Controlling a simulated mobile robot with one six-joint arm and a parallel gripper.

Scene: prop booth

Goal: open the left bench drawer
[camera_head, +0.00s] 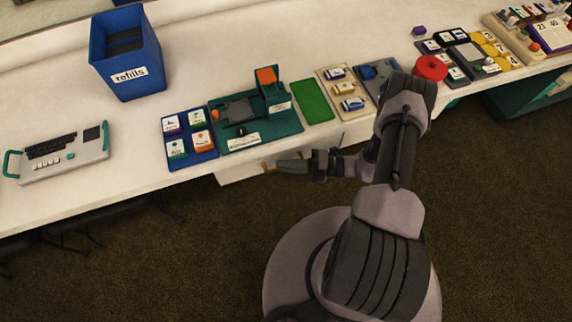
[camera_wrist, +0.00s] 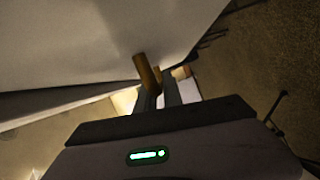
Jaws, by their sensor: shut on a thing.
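The bench drawer (camera_head: 236,172) shows as a pale front just below the bench's front edge, left of my arm. How far it stands out from the bench is hard to tell. My gripper (camera_head: 280,166) is at this front, pointing left. In the wrist view the two dark fingers (camera_wrist: 160,92) are close together, shut on a brown bar-like handle (camera_wrist: 147,72). The handle's upper end sticks out past the fingers, beside a large pale panel (camera_wrist: 95,40). The fingers hide the handle's lower part.
On the white bench (camera_head: 70,190) stand a blue refills bin (camera_head: 125,75), a grey keyboard device (camera_head: 62,152), a blue card tray (camera_head: 190,160) and a green fixture (camera_head: 262,132). A red round object (camera_head: 430,68) is near my arm. Brown carpet (camera_head: 190,260) in front is open.

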